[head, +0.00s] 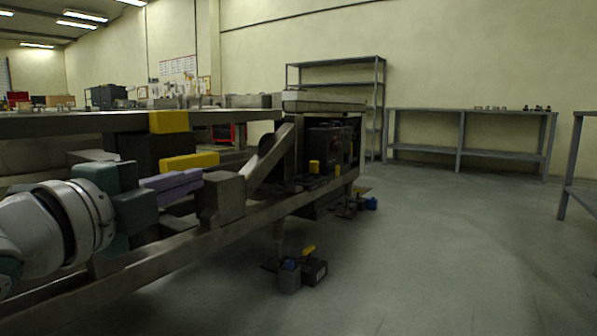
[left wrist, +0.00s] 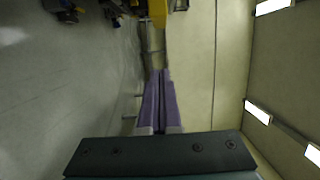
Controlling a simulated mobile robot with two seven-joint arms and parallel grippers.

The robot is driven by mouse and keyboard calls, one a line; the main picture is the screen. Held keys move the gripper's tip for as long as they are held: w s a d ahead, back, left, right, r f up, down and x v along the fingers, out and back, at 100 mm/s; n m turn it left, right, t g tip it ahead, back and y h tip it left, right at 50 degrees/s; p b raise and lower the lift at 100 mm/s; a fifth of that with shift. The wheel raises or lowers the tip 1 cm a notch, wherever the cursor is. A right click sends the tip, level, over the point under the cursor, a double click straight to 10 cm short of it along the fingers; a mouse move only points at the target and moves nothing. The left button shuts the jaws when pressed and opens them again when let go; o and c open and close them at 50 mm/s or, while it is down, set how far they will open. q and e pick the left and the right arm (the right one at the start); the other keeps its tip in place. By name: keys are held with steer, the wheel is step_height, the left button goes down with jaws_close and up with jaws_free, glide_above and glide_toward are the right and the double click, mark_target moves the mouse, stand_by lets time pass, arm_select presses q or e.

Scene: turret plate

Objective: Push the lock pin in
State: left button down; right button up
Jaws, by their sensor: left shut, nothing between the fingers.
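My left gripper (head: 198,177) reaches in from the left in the head view, its two purple fingers shut together with nothing between them. The fingertips also show in the left wrist view (left wrist: 159,74), side by side. A grey block (head: 222,196) on the frame stands just right of the fingertips; I cannot tell whether they touch. A yellow bar (head: 189,161) lies just above the fingers in the head view. A yellow part (left wrist: 157,12) also shows beyond the tips in the wrist view. I cannot make out for sure which part is the lock pin. My right gripper is not in view.
A long metal frame (head: 170,264) runs under my left arm. A yellow block (head: 169,122) sits on the upper rail (head: 80,125). A dark box with a yellow handle (head: 314,272) stands on the floor. Open floor lies to the right, before a workbench (head: 460,112) and shelf (head: 335,64).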

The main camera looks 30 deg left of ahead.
arm_select(q)
steer(key=s+p, duration=0.1)
steer(key=s, duration=0.4)
steer(key=shift+r, duration=0.15)
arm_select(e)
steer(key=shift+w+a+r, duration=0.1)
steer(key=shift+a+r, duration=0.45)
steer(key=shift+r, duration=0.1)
arm_select(q)
steer(key=shift+d, duration=0.1)
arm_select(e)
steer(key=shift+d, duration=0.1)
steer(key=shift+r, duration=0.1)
